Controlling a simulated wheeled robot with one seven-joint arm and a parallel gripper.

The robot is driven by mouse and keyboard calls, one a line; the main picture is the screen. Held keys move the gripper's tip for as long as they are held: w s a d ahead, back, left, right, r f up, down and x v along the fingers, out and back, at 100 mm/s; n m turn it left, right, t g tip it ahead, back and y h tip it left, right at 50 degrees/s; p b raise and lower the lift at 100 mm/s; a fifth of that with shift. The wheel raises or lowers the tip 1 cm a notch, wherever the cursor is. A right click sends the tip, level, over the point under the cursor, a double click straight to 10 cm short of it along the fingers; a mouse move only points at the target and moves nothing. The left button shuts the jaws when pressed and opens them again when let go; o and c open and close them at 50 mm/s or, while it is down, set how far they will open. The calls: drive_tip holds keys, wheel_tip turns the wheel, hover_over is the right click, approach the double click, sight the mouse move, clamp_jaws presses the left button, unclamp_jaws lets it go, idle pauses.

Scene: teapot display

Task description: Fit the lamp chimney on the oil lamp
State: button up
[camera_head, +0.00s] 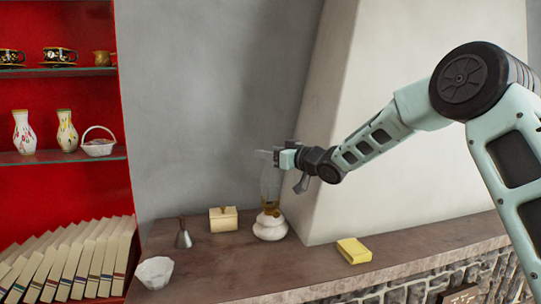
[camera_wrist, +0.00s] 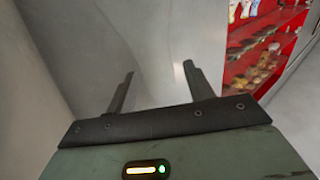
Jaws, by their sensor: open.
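The oil lamp (camera_head: 270,229) stands on the stone ledge, with a round white body and an amber-brass burner. The clear glass lamp chimney (camera_head: 269,185) is upright directly above the burner and appears to rest on it; the exact seating is too small to tell. My gripper (camera_head: 276,160) is at the chimney's upper end, its fingers spread. In the wrist view my gripper (camera_wrist: 157,70) shows two dark fingers wide apart, with only a faint glassy highlight near the right finger. Whether a finger touches the glass cannot be told.
On the ledge (camera_head: 220,265) left of the lamp are a lidded cream box (camera_head: 223,221), a grey metal bell-shaped item (camera_head: 183,238) and a white bowl (camera_head: 155,272). A yellow block (camera_head: 354,250) lies right. A sloping pale wall rises behind my arm. A red shelf (camera_head: 75,190) stands left.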

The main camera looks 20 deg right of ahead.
drive_tip(key=b+v, duration=0.4)
drive_tip(key=v, duration=0.7)
drive_tip(key=shift+s, duration=0.2)
drive_tip(key=shift+d+f, duration=0.1)
drive_tip(key=shift+f, duration=0.05)
drive_tip(key=s+a+f+m+g+h, duration=0.1)
drive_tip(key=s+a+f+g+h, duration=0.45)
drive_tip(key=s+a+f, duration=0.75)
drive_tip(key=s+f+g+h, duration=0.1)
drive_tip(key=s+f+g, duration=0.2)
drive_tip(key=s, duration=0.7)
drive_tip(key=s+f+n+g+h, duration=0.1)
drive_tip(key=s+f+g, duration=0.1)
drive_tip(key=s, duration=0.8)
drive_tip(key=s+f+n+g+h, duration=0.1)
drive_tip(key=s+f+g+h, duration=0.1)
drive_tip(key=s, duration=0.9)
drive_tip(key=shift+f+g, duration=0.9)
drive_tip(key=shift+g, duration=0.35)
wheel_tip(320, 180, down, 8)
drive_tip(key=b, duration=0.7)
drive_tip(key=shift+b, duration=0.4)
